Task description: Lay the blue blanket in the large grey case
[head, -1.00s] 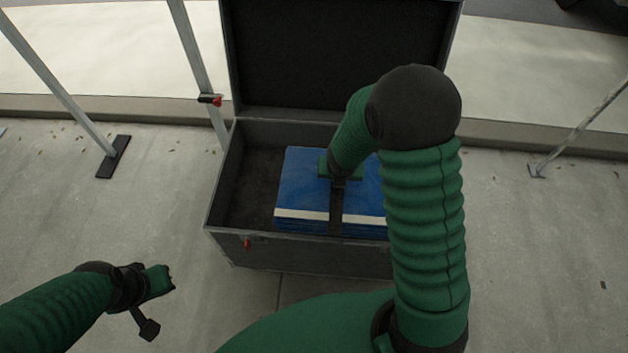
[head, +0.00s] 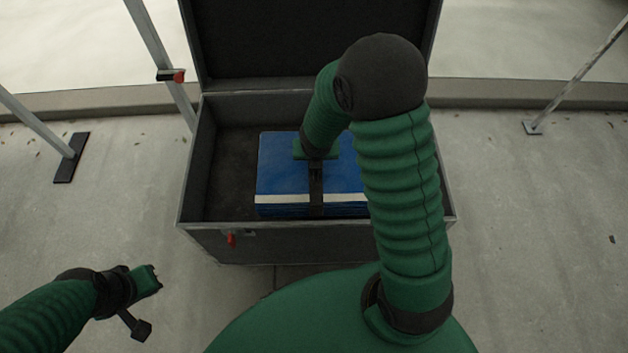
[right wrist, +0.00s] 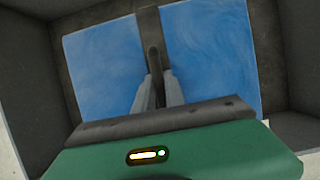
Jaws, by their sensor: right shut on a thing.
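The blue blanket (head: 280,165), folded flat with a pale band along its near edge and a dark strap across its middle, is inside the large grey case (head: 320,243), towards its right part. The case stands open with its lid up at the back. My right gripper (head: 316,170) reaches down into the case over the blanket. In the right wrist view the gripper (right wrist: 157,95) is shut on the dark strap of the blanket (right wrist: 105,65). Whether the blanket touches the case floor is hidden. My left gripper (head: 145,305) is outside the case at lower left; its jaws are unclear.
A grey metal pole with a red clamp (head: 171,76) stands left of the case. Another pole rests on a black foot (head: 72,157) at far left, and a thin pole (head: 575,78) stands at right. The case's left part is bare. The pavement around is mostly clear.

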